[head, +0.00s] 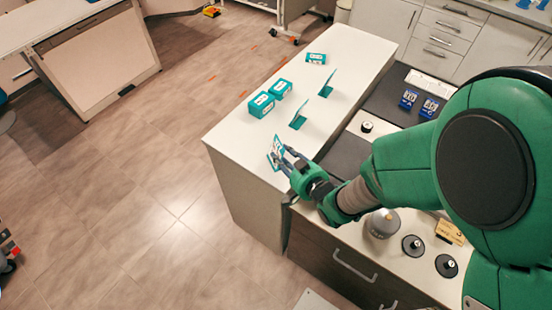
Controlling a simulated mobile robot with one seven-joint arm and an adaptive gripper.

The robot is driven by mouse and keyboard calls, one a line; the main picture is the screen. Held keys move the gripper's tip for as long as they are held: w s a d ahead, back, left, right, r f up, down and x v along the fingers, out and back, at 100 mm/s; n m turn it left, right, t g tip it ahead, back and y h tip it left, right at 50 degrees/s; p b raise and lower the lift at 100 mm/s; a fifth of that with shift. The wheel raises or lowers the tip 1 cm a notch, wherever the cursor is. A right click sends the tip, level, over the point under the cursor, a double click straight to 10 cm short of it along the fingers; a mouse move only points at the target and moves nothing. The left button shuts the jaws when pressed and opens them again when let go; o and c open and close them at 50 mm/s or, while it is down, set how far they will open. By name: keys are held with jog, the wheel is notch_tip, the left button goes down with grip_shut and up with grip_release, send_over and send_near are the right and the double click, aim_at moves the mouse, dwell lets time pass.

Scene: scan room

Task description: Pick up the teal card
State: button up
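A teal and white card (277,147) is near the front left edge of the white counter, upright or tilted. My gripper (283,160) is right at this card, with its grey fingers overlapping the card's lower right part. Whether the fingers are closed on the card or only around it is too small to tell. I also cannot tell whether the card touches the counter. Two other thin teal upright pieces, one nearer (299,117) and one farther (328,84), stand beyond it on the counter.
Teal and white boxes, one nearer (262,105), one behind it (281,89) and one at the far end (316,58), rest on the white counter (345,55). Blue packs (408,99), grey round weights (412,246) and a yellow block (450,233) lie to the right.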

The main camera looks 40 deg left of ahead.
aim_at(278, 150)
jog(key=shift+b+x, duration=0.4)
jog(key=shift+x, duration=1.75)
grip_shut()
